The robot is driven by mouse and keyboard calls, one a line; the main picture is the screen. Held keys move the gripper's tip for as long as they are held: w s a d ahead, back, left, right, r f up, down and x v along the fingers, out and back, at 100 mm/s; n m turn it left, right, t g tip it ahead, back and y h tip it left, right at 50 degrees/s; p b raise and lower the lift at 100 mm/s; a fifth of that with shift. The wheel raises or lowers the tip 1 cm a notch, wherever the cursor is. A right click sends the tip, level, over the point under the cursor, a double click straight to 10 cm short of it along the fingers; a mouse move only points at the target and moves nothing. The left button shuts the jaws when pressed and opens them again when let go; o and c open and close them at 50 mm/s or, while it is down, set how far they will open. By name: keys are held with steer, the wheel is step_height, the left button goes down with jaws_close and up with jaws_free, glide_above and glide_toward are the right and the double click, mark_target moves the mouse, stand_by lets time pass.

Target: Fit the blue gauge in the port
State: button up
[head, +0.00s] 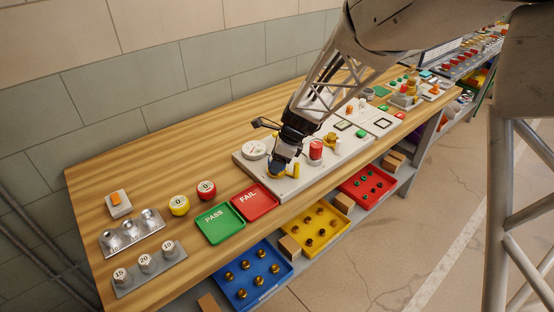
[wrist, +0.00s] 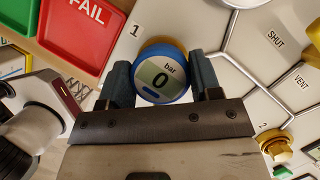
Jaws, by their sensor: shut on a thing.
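The blue gauge (wrist: 160,72) has a round blue rim and a grey display reading "0 bar". My gripper (wrist: 161,80) is shut on it, with one dark finger on each side. In the head view my gripper (head: 279,164) holds the gauge (head: 276,169) low over the near left end of the pale panel (head: 255,167). The numeral 1 is printed beside the gauge in the wrist view. No open port shows; the surface under the gauge is hidden. I cannot tell whether the gauge is seated or just above the panel.
A white dial (head: 254,149) stands just behind my gripper, and a red-topped part (head: 316,149) to its right. A brass plug (wrist: 272,141) sits by numeral 2. Green PASS (head: 219,223) and red FAIL (head: 254,201) trays lie left of the panel. Silver pipes cross the panel.

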steer(key=shift+f, duration=0.1)
stand_by(0.7)
steer(key=o, duration=1.1)
steer(key=shift+o, duration=0.2)
steer(key=shift+r, duration=4)
